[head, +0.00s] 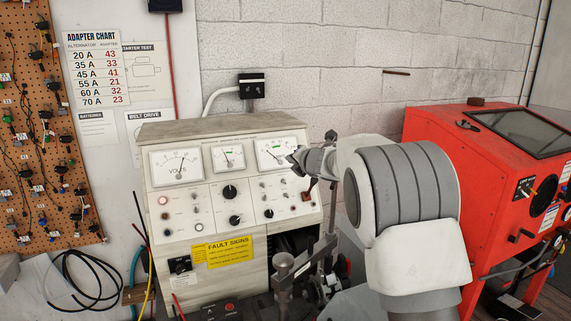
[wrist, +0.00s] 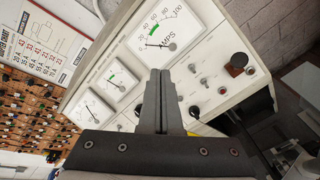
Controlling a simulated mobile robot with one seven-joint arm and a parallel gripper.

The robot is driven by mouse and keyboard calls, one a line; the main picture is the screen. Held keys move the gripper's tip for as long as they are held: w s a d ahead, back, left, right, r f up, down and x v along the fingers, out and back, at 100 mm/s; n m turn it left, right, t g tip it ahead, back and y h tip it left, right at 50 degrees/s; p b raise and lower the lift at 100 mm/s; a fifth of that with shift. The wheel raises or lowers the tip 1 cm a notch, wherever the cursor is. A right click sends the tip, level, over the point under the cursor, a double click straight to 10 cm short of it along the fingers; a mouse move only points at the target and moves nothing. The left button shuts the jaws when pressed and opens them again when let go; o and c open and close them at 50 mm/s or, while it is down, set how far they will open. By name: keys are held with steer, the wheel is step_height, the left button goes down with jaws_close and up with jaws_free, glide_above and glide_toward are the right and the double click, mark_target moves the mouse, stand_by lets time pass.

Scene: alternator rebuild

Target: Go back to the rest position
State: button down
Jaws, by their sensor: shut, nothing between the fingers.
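My gripper (wrist: 160,75) is shut and empty in the wrist view, its two dark fingers side by side. Behind the fingertips in that view is the panel of the test bench (wrist: 215,62), with the AMPS meter (wrist: 165,38) just above them. In the head view my gripper (head: 296,160) is small and partly hidden by my arm. It is in front of the right-hand meter (head: 275,150) of the test bench (head: 245,187). I cannot tell whether the fingertips touch the panel.
A red cabinet (head: 485,160) stands at the right, close to my arm. A pegboard (head: 45,130) with hanging wired adapters is at the left, beside an adapter chart (head: 93,68). Loose black cable (head: 85,280) lies lower left. Clamp-like metal parts (head: 285,270) stand below my gripper.

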steer(key=s+d+r+m+t+h+b, duration=0.1)
steer(key=s+d+r+m+h, duration=0.35)
steer(key=s+d+m, duration=0.35)
steer(key=s+d+m+g+h+b, duration=0.1)
steer(key=s+d+m, duration=0.35)
steer(key=s, duration=0.25)
steer(key=s+d+m+g+h+b, duration=0.1)
steer(key=s+d+m+h, duration=0.15)
steer(key=s+m, duration=0.35)
steer(key=s+a+f+m+g+y+b, duration=0.1)
steer(key=s+f+m+g, duration=0.2)
steer(key=s, duration=1.2)
steer(key=s+f+m+g+y+b, duration=0.1)
steer(key=s+f+m+g, duration=0.3)
steer(key=s+f+m, duration=0.5)
steer(key=s+f, duration=0.4)
steer(key=s, duration=0.3)
steer(key=shift+a+y+b, duration=0.3)
steer(key=shift+a+b, duration=0.1)
